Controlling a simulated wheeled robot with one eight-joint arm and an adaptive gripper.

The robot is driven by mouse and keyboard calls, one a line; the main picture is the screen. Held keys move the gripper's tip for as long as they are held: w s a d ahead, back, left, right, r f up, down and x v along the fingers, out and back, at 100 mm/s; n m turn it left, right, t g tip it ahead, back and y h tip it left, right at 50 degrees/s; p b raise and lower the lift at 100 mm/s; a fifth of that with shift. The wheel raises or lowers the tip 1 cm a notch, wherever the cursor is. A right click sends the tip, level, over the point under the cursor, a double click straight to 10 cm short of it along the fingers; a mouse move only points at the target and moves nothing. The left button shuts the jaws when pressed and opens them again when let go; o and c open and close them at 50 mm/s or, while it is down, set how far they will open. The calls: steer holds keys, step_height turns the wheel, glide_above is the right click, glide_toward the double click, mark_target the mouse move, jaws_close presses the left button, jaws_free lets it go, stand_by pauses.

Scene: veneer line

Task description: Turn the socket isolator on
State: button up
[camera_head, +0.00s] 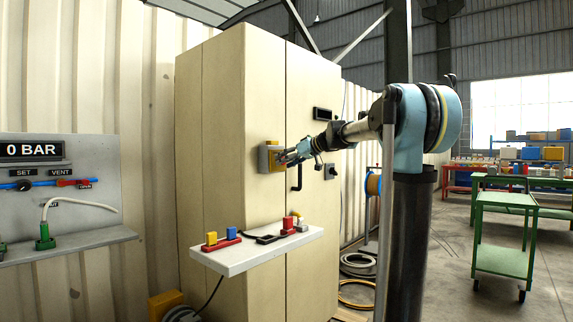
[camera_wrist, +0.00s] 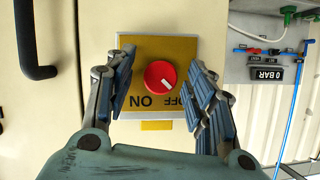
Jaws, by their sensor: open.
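The socket isolator is a yellow plate (camera_wrist: 160,48) with a round red knob (camera_wrist: 159,75), mounted on the cream cabinet. In the wrist view its labels appear upside down. The knob's white mark points down and right, toward OFF; ON is printed to the lower left. My gripper (camera_wrist: 161,72) is open, with its blue-padded fingers on either side of the knob and visible gaps between them and it. In the head view my gripper (camera_head: 284,157) is at the isolator's yellow box (camera_head: 269,158) and hides part of it; the knob cannot be made out there.
A black door handle (camera_head: 297,178) is just right of the isolator on the cabinet (camera_head: 225,110). A white shelf (camera_head: 215,260) with small coloured blocks juts out below. A grey pressure panel (camera_head: 95,160) stands left. A green trolley (camera_head: 503,230) is on the right.

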steer(key=c, duration=1.1)
steer(key=shift+m, duration=0.3)
steer(key=m+y, duration=0.2)
steer(key=m, duration=0.2)
steer(key=m+g+y, duration=0.1)
steer(key=m+y, duration=0.1)
steer(key=m, duration=0.3)
steer(key=m+g+y, duration=0.1)
steer(key=m+y, duration=0.1)
steer(key=m, duration=0.2)
steer(key=shift+w+d+f+y, duration=0.2)
steer(key=shift+w+f+y, duration=0.05)
steer(key=shift+f+y, duration=0.15)
steer(key=shift+m, duration=0.4)
